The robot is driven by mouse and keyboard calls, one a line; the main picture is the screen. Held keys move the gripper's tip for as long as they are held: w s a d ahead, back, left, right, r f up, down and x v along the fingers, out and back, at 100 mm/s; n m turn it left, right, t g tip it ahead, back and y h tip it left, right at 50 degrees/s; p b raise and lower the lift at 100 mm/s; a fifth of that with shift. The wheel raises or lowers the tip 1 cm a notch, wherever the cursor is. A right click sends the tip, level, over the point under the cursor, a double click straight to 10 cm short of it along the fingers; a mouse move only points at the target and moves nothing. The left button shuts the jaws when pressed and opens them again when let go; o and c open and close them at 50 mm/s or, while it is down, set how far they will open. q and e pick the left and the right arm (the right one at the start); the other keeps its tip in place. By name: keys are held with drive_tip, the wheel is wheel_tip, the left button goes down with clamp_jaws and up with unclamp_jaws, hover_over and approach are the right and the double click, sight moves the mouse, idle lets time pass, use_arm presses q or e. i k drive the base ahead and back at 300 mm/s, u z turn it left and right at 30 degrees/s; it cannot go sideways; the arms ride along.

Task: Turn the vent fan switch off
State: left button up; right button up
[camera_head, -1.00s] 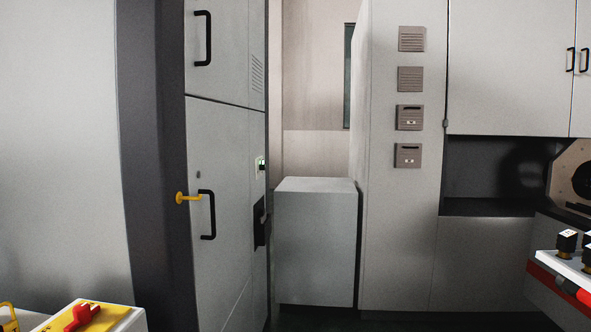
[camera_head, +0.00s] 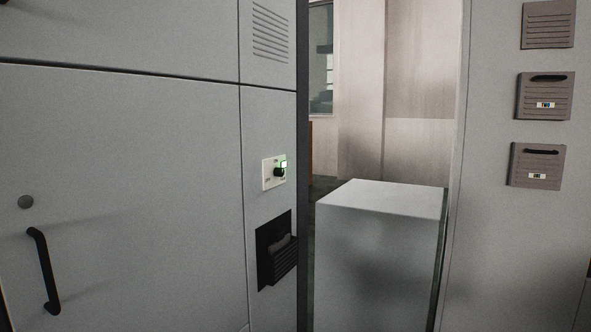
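A small white switch plate (camera_head: 267,174) is mounted on the right-hand strip of the grey cabinet front. It carries a black knob (camera_head: 279,172) with a lit green indicator (camera_head: 284,164) at its upper right. The labels on the plate are too small to read. No gripper shows in the head view, and nothing touches the switch.
Below the switch, a black slotted holder (camera_head: 278,255) juts out from the cabinet. A black door handle (camera_head: 43,270) is at lower left. A grey box (camera_head: 380,240) stands right of the cabinet. Vented plates (camera_head: 545,97) line the right-hand panel.

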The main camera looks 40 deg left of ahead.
sight(278, 172)
drive_tip(key=u, duration=0.9)
drive_tip(key=i, duration=1.45)
drive_tip(key=u, duration=1.4)
